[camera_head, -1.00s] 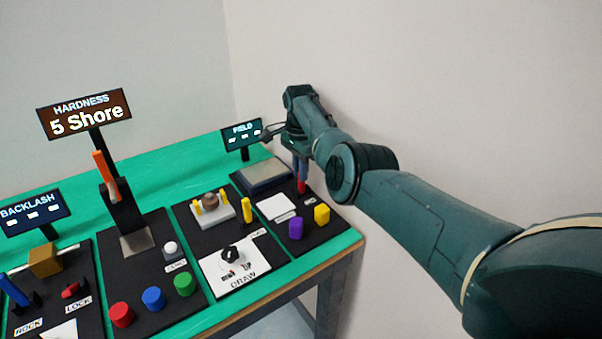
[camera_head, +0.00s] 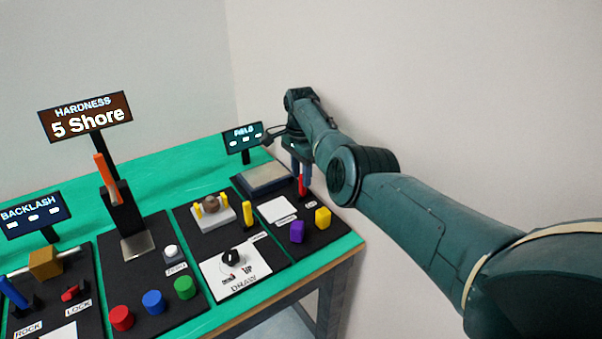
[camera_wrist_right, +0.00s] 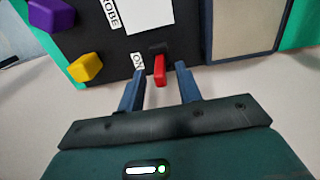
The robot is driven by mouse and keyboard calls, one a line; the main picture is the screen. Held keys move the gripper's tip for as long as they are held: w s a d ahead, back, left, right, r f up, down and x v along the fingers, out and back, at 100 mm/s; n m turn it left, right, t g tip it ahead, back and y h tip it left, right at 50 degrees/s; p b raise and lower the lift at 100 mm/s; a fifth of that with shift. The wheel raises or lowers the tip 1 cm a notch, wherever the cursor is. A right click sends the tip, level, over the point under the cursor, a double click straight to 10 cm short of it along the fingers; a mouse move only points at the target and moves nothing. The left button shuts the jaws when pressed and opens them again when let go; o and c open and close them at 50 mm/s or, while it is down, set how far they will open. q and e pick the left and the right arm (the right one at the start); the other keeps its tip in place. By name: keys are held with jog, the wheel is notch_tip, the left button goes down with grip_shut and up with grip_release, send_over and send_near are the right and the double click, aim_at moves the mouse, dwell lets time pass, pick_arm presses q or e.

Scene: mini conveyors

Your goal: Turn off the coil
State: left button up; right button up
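A small red lever switch (camera_wrist_right: 160,71) with a label reading "ON" stands at the edge of the black panel (camera_wrist_right: 110,62) in the right wrist view. It also shows in the head view (camera_head: 302,187), below the FIELD display (camera_head: 243,137). I take this to be the coil's switch. My right gripper (camera_wrist_right: 160,86) is open, with one blue finger on each side of the red lever. Gaps show between the lever and both fingers. In the head view the right gripper (camera_head: 302,170) points down at the lever. My left gripper is not in view.
The same panel carries a purple knob (camera_head: 297,232), a yellow knob (camera_head: 322,217) and a grey plate (camera_head: 265,178). Other panels with knobs and buttons fill the green table (camera_head: 160,168) to the left. A plain wall stands close behind my right arm.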

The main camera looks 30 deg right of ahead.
aim_at(301, 174)
notch_tip(301, 174, up, 13)
dwell(0.3)
jog(key=shift+f, duration=0.1)
dwell(0.4)
